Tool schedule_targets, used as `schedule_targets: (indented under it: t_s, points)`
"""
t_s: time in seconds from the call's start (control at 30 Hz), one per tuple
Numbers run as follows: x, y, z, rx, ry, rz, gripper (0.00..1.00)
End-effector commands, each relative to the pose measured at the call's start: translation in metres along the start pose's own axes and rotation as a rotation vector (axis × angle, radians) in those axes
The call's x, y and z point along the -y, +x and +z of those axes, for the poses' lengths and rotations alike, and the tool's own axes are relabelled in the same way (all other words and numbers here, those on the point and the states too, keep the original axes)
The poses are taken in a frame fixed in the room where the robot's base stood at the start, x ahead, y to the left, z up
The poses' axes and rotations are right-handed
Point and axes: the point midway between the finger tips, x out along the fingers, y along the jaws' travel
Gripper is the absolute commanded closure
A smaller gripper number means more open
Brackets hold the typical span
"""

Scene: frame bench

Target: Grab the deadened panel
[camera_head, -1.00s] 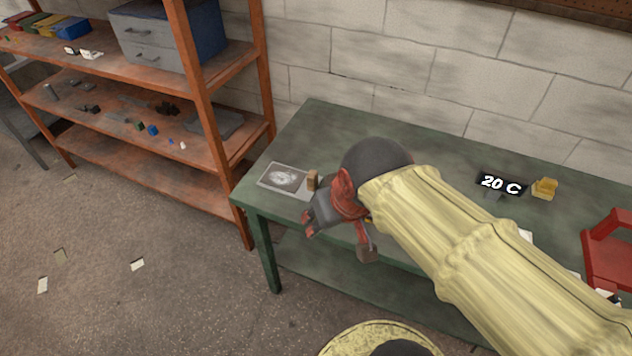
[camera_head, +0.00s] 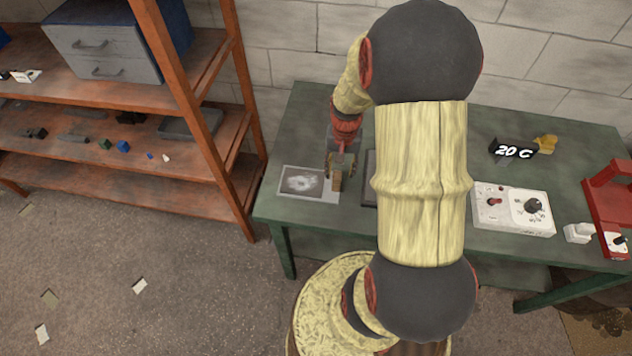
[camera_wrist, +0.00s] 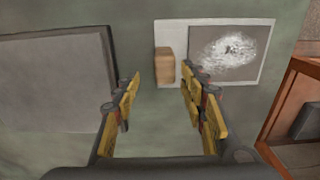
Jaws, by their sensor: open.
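A flat pale panel (camera_head: 290,182) lies at the left end of the green bench, with a white blotch on a grey field and a small upright wooden block (camera_head: 336,182) at its right end. In the wrist view the panel (camera_wrist: 273,45) is at the top right and the block (camera_wrist: 165,67) at its left end. My gripper (camera_wrist: 161,88) is open and empty, its fingertips on either side of the line to the block and apparently short of it. In the head view my gripper (camera_head: 341,165) is just above the block. I cannot tell whether this panel is the deadened one.
A dark-rimmed grey plate (camera_wrist: 55,85) lies left of my gripper in the wrist view; my arm mostly hides it in the head view. A control box (camera_head: 512,208), a "20 C" display (camera_head: 514,150) and a red frame (camera_head: 608,200) stand farther right. An orange shelf (camera_head: 185,100) stands left.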

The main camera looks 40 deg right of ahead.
Motion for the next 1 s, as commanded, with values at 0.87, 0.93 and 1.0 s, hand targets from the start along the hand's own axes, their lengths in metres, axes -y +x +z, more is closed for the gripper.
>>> schedule_targets:
  t_s: [0.87, 0.93, 1.0]
  points:
    - [0.008, 0.050, 0.009, -0.002, -0.001, 0.000, 0.69]
    - [0.008, 0.050, 0.009, -0.002, -0.001, 0.000, 0.73]
    - [0.008, 0.050, 0.009, -0.002, -0.001, 0.000, 0.77]
